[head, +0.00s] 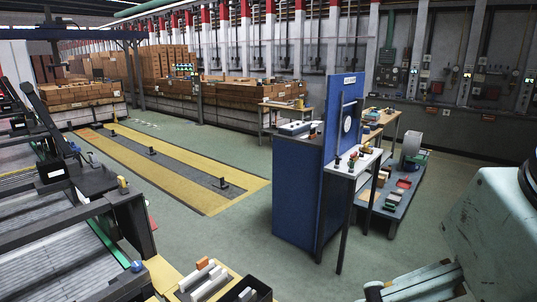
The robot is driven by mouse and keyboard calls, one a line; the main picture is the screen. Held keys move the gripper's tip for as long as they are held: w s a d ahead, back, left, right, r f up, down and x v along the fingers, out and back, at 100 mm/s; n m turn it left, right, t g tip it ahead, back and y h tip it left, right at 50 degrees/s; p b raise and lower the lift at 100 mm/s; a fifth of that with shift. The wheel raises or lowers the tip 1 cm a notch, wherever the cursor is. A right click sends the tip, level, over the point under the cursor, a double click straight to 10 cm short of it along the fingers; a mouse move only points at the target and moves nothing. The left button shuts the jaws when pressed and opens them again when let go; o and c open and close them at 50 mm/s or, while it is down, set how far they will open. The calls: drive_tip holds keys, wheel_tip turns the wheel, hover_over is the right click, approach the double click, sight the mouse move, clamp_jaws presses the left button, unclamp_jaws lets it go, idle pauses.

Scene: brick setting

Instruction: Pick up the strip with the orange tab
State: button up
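Light strips lie on a yellow-edged work surface (165,273) at the bottom edge of the head view. One pale strip (196,276) has an orange tab (202,263) close to its far end; I cannot tell for certain whether the two are joined. Another pale strip (209,284) lies alongside it to the right. The near part of the surface is cut off by the picture edge. My gripper's fingers do not show. Pale green arm parts, apparently mine, fill the lower right, well apart from the strips.
A dark open bin (246,290) sits right of the strips. A roller conveyor (60,262) with a dark frame stands at left. A blue cabinet (299,192) with a small side table (352,161) stands right of centre. Green floor (215,235) lies open between them.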

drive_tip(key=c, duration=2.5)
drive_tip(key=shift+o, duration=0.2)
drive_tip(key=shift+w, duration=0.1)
